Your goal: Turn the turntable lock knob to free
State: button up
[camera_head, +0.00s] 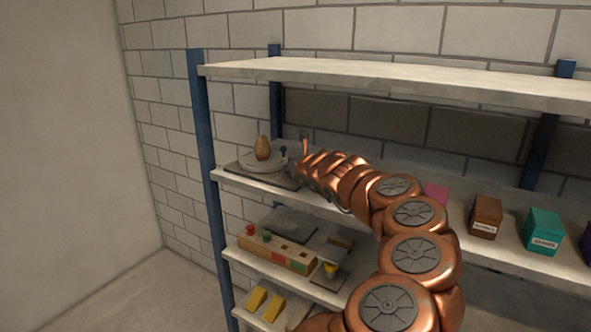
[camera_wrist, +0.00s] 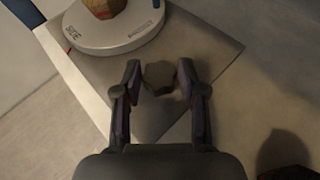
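The turntable is a pale round disc on a grey base plate, on the middle shelf at the left in the head view (camera_head: 251,165). In the wrist view its disc (camera_wrist: 118,42) shows at the top left, with dark lettering on the rim. A brown, faceted lock knob (camera_wrist: 158,77) stands on the plate beside the disc. My gripper (camera_wrist: 160,67) is open, with one finger on each side of the knob and a visible gap on both sides. In the head view my gripper is at the turntable's right, mostly hidden by my arm. I cannot read the knob's setting.
A tan, egg-shaped object (camera_head: 263,148) stands on the disc. A shelf board (camera_head: 400,78) runs above. Brown (camera_head: 486,215) and teal (camera_head: 543,231) boxes stand to the right. A lower shelf holds a wooden block (camera_head: 275,250) with coloured pieces. A brick wall is behind.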

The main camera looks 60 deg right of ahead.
jog(key=o, duration=0.3)
jog(key=shift+o, duration=0.2)
jog(key=shift+v, duration=6.05)
